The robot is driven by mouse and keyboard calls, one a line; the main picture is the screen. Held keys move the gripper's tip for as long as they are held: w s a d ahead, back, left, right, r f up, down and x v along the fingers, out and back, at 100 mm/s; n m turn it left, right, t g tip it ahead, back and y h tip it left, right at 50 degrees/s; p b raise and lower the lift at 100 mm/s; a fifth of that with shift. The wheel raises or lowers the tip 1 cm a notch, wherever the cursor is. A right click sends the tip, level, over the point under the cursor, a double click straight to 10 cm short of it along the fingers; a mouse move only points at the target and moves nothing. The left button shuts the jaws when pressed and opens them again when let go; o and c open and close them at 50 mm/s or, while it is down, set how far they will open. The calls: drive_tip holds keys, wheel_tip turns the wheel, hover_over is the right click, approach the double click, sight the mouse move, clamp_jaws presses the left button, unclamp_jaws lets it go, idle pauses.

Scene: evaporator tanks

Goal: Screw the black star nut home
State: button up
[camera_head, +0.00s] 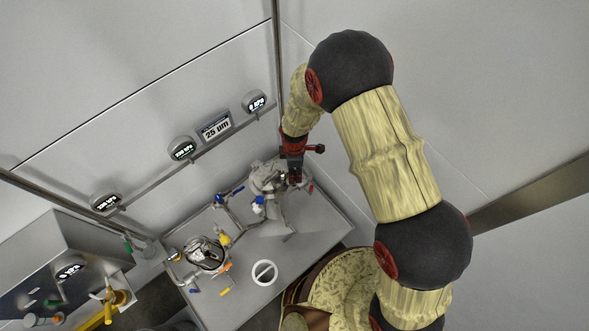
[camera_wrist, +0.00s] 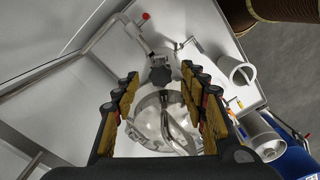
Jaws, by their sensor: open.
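My gripper (camera_wrist: 160,77) is open, with one finger on each side of the nut in the picture and visible gaps between. I cannot tell how far above the nut the fingertips are. In the head view my gripper (camera_head: 295,176) points down over the right side of a metal tank (camera_head: 264,181). The nut cannot be made out there.
The tank stands on a grey bench (camera_head: 315,222) against the wall. A second metal vessel (camera_head: 205,256) stands at its left. A white round vessel (camera_head: 264,272) is near the front edge and also shows in the wrist view (camera_wrist: 236,74). Pipes with coloured valve handles surround the tanks.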

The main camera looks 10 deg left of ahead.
drive_tip(key=shift+f, duration=0.45)
drive_tip(key=shift+c, duration=0.2)
clamp_jaws()
